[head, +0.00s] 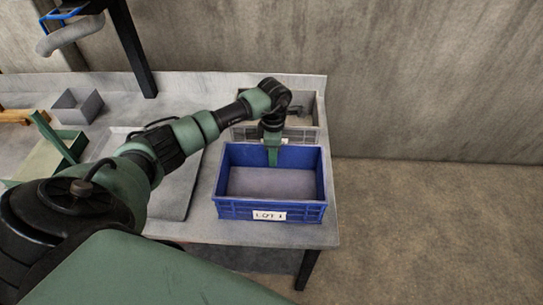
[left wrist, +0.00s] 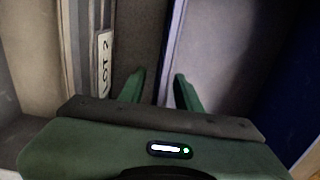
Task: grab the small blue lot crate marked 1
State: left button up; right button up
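The blue crate (head: 271,211) with a white label reading LOT 1 stands upright and empty near the right end of the table. My left gripper (head: 272,158) points down at its far wall. In the left wrist view the two fingers (left wrist: 160,90) are apart. The rim of the blue crate (left wrist: 172,50) runs between them, with one finger on the inner side and one in the gap toward the grey crate. Whether either finger touches the wall I cannot tell. My right gripper is not in view.
A grey crate (head: 304,133) stands just behind the blue one; its label, LOT 2 (left wrist: 104,62), shows in the left wrist view. A grey tray (head: 180,195) lies left of the blue crate. A small grey bin (head: 77,106) stands farther left. The floor at right is clear.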

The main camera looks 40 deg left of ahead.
pick_arm(q)
grip_shut()
jog(key=shift+r, duration=0.1)
dwell(1.2)
